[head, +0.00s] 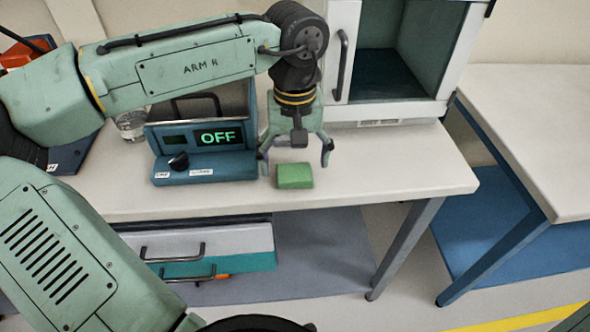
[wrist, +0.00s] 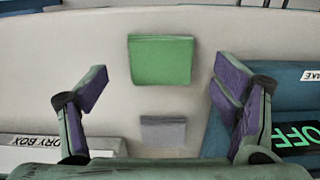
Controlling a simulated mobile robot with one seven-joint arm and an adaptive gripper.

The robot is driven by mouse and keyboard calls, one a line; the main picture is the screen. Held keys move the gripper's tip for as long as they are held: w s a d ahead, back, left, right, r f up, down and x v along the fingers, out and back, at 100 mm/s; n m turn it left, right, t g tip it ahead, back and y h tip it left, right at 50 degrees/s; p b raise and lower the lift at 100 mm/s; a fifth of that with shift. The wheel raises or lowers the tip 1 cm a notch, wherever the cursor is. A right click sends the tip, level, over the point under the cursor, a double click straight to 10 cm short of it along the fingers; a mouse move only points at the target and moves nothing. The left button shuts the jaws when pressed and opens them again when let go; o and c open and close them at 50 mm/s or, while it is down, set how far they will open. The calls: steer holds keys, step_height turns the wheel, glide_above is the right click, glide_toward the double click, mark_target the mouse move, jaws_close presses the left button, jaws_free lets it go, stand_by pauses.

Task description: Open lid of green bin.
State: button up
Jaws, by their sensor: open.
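The green bin (head: 294,176) is a small green block-like box on the white bench near its front edge. Its top looks flat and closed, and no seam or handle can be made out. It also shows in the wrist view (wrist: 160,60), above the middle of the picture, with a darker strip along its far edge. My gripper (head: 296,160) points down with its fingers spread wide and empty. In the head view the bin shows just below and between the fingertips. In the wrist view the fingers (wrist: 160,88) are on either side, with no visible contact.
A blue instrument (head: 205,150) with a green OFF display stands close left of my gripper. A white cabinet (head: 385,100) with its door open stands behind. A glass jar (head: 131,124) is further left. The bench (head: 400,165) is clear right of the bin. A drawer unit (head: 210,248) sits below.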

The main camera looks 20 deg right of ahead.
mark_target(295, 175)
steer(key=shift+f, duration=1.2)
steer(key=shift+c, duration=0.4)
steer(key=c, duration=0.8)
